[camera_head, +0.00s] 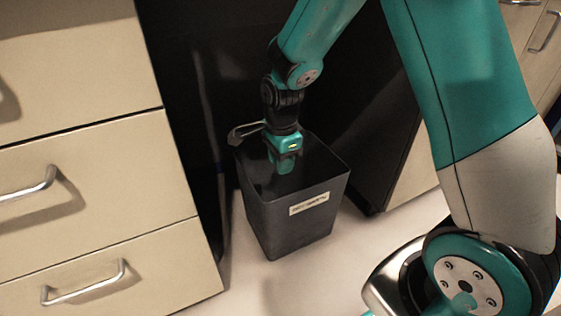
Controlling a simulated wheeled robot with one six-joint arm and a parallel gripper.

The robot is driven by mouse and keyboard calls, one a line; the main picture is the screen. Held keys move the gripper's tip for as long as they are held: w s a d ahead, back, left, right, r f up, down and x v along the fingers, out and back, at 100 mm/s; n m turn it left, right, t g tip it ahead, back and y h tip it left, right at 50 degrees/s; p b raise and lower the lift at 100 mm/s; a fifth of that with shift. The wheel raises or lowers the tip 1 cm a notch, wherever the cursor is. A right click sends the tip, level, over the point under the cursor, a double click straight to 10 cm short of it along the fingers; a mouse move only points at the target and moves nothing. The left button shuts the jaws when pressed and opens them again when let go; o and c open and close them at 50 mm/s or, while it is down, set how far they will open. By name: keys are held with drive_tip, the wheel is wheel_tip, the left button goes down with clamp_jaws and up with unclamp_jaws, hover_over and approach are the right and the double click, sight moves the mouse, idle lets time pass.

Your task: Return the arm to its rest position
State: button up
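My arm is teal and black and reaches down from the top of the view to a dark grey bin (290,228) standing on the floor. My gripper (285,165) is at the bin's open top, with its lower part inside the opening. The fingers are small and dark against the bin's interior, so I cannot tell whether they are open or shut, or whether they hold anything. The bin is upright and has a pale label on its front. What lies inside it is hidden.
A beige drawer cabinet (95,195) with metal handles stands close on the left. A dark recess or panel (190,60) lies behind the bin. More beige cabinets (415,180) are on the right. The pale floor (320,275) in front of the bin is clear.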

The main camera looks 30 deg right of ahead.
idle(0.4)
drive_tip(key=s+d+r+n+t, duration=0.2)
drive_tip(key=s+r+n, duration=0.95)
drive_tip(key=n, duration=0.75)
drive_tip(key=s+a+r+n+g+y+p, duration=0.2)
drive_tip(key=s+a+r+n+y+p, duration=0.35)
drive_tip(key=s+a+r, duration=0.65)
wheel_tip(320, 180, up, 38)
drive_tip(key=a+h+p, duration=0.1)
drive_tip(key=p, duration=3.8)
drive_tip(key=shift+w+a+r+n, duration=0.2)
drive_tip(key=shift+w+a+n, duration=0.05)
drive_tip(key=shift+n, duration=0.2)
